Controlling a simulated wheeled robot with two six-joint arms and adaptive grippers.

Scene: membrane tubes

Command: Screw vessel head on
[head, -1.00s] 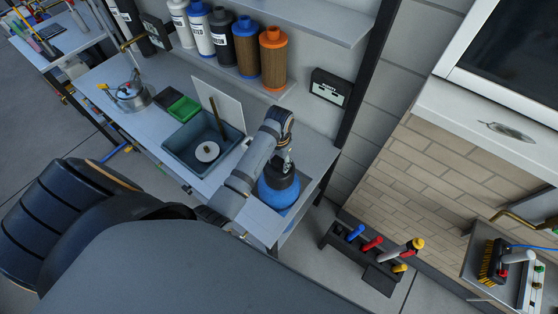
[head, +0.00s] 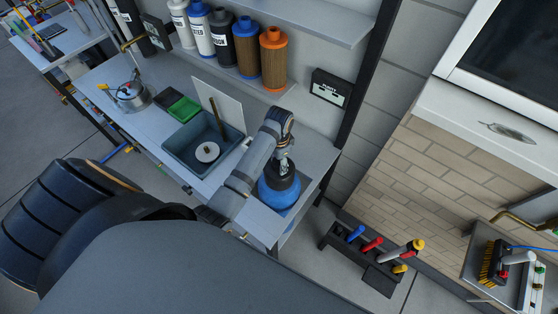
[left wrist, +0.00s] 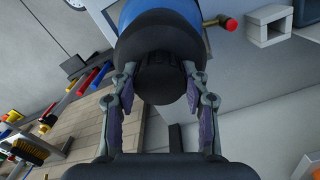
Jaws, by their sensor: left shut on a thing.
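The blue vessel (head: 275,196) stands at the right end of the bench, with the black vessel head (head: 283,176) on top of it. In the left wrist view the black head (left wrist: 160,78) sits against the blue vessel (left wrist: 165,18). My left gripper (head: 284,163) reaches down onto the head from above. In the left wrist view its two fingers (left wrist: 160,90) are on either side of the head, shut on it. The thread between head and vessel is hidden. My right gripper is not in view.
A grey-blue bin (head: 180,157) with a white disc stands left of the vessel, and a green tray (head: 184,108) is beyond it. Bottles and brown filter canisters (head: 273,60) line the shelf behind. A tool caddy (head: 345,242) is on the floor at right.

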